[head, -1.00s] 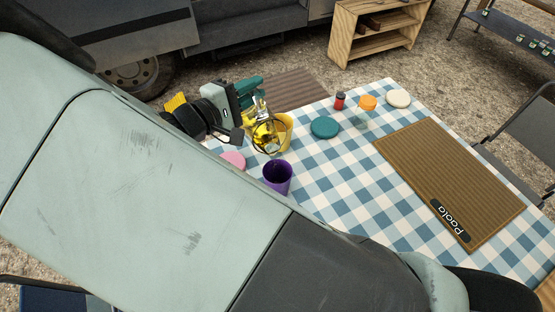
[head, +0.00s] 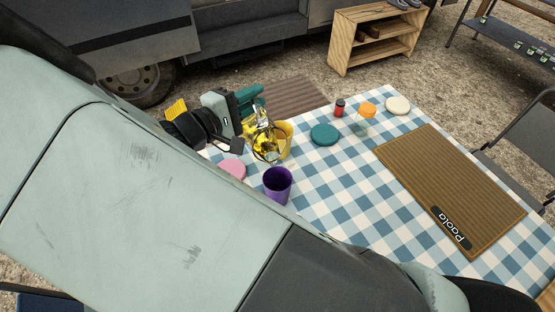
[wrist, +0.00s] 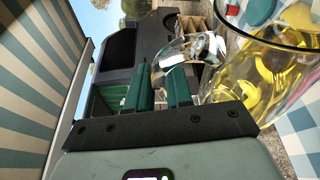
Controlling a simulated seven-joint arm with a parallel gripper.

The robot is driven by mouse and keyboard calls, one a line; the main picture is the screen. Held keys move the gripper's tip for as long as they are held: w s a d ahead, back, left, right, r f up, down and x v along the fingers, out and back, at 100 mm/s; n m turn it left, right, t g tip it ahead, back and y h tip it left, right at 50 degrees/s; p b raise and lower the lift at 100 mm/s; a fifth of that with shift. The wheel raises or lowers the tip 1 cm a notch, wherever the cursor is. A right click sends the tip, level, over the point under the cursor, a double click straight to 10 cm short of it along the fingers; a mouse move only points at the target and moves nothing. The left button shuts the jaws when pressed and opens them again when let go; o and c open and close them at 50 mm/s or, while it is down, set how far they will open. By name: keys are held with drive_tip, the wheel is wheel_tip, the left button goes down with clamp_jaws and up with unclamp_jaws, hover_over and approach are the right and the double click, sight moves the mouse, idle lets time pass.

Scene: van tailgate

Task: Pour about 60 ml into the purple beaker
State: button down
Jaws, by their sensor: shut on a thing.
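The purple beaker (head: 277,184) stands upright on the checked tablecloth, and the part of its inside I can see shows no liquid. My gripper (head: 250,97) has green fingers, which also show in the wrist view (wrist: 160,92). They are shut on the handle of a clear glass jug (head: 264,146) holding yellow liquid. In the wrist view the jug (wrist: 265,75) fills the right side, with the liquid inside. In the head view the jug is up and left of the purple beaker, overlapping a yellow cup (head: 286,146). I see no stream of liquid.
A pink disc (head: 233,168) lies close left of the purple beaker. A teal disc (head: 324,134), red jar (head: 339,107), orange-lidded clear jar (head: 367,109) and cream disc (head: 398,105) are farther back. A brown ribbed mat (head: 450,185) covers the right. The cloth right of the beaker is clear.

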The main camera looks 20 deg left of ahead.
drive_tip(key=shift+r, duration=0.15)
drive_tip(key=shift+w+a, duration=0.45)
drive_tip(key=shift+w, duration=0.05)
drive_tip(key=n+g, duration=0.1)
drive_tip(key=w+a+f+n+g+h, duration=0.1)
drive_tip(key=shift+w+a+f+n, duration=0.2)
drive_tip(key=shift+a+n, duration=0.05)
drive_tip(key=shift+n, duration=0.05)
drive_tip(key=shift+w+a+r+n+g+p, duration=0.4)
drive_tip(key=shift+r+n+g+p, duration=0.2)
drive_tip(key=shift+n+p, duration=0.1)
drive_tip(key=shift+w+a+r+n+g+h+p, duration=0.3)
drive_tip(key=shift+w+a+r+n+g+p, duration=0.15)
drive_tip(key=shift+a+n, duration=0.2)
drive_tip(key=shift+w+a+f+n+g+h+p, duration=0.3)
drive_tip(key=shift+w+a+f+n+g+p, duration=0.35)
drive_tip(key=shift+w+a+f+n+p, duration=0.35)
drive_tip(key=shift+w+a+f+n+g+h+p, duration=0.2)
drive_tip(key=shift+w+a+f+n+g+p, duration=0.2)
drive_tip(key=shift+w+a+n+p, duration=0.3)
drive_tip(key=shift+w+a+f+n+g+h+p, duration=0.2)
drive_tip(key=shift+w+a+f+n+g+p, duration=0.2)
drive_tip(key=shift+w+n+p, duration=0.45)
drive_tip(key=shift+s+a, duration=0.1)
